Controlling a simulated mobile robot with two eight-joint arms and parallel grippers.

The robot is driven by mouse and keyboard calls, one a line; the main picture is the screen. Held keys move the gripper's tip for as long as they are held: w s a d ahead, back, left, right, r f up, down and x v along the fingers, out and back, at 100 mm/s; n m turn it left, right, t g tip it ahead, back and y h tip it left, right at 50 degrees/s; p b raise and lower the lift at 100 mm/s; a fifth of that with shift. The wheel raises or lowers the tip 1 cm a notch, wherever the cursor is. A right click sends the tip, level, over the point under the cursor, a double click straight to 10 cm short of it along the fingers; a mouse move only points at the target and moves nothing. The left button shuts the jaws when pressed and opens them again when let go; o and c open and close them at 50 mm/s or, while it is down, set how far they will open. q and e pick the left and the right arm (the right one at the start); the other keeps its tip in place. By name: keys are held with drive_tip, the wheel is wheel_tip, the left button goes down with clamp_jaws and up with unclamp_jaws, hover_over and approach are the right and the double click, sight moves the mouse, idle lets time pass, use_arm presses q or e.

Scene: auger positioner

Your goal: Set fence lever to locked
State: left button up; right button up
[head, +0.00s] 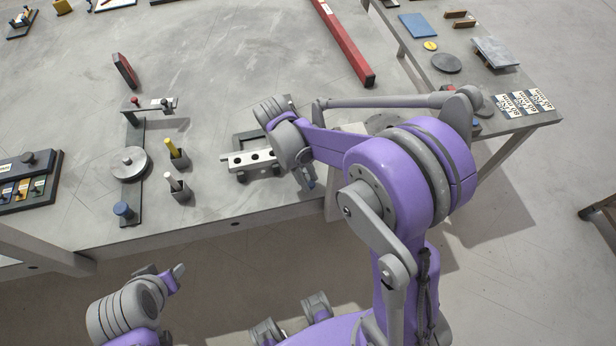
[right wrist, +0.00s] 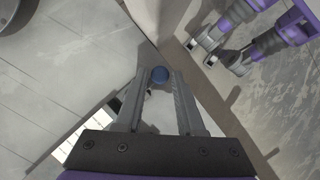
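The fence fixture is a pale metal bar with holes (head: 250,160) on a dark frame at the table's front edge. A small blue knob (right wrist: 160,75), which looks like the end of the fence lever, lies between the fingertips of my right gripper (right wrist: 159,78) in the right wrist view. Its fingers are apart, with a small gap on each side of the knob. In the head view my right wrist hides much of the fixture's right side and the lever's shaft. My left gripper (head: 176,278) is low at the left, off the table; its fingers are unclear.
Left of the fixture stand a yellow-topped peg (head: 170,148), a white-topped peg (head: 173,184) and a dark rail with a round metal disc (head: 129,164). A long red bar (head: 343,42) lies behind. A side table (head: 545,117) stands at right. The table's middle back is clear.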

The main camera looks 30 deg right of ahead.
clamp_jaws()
idle(1.1)
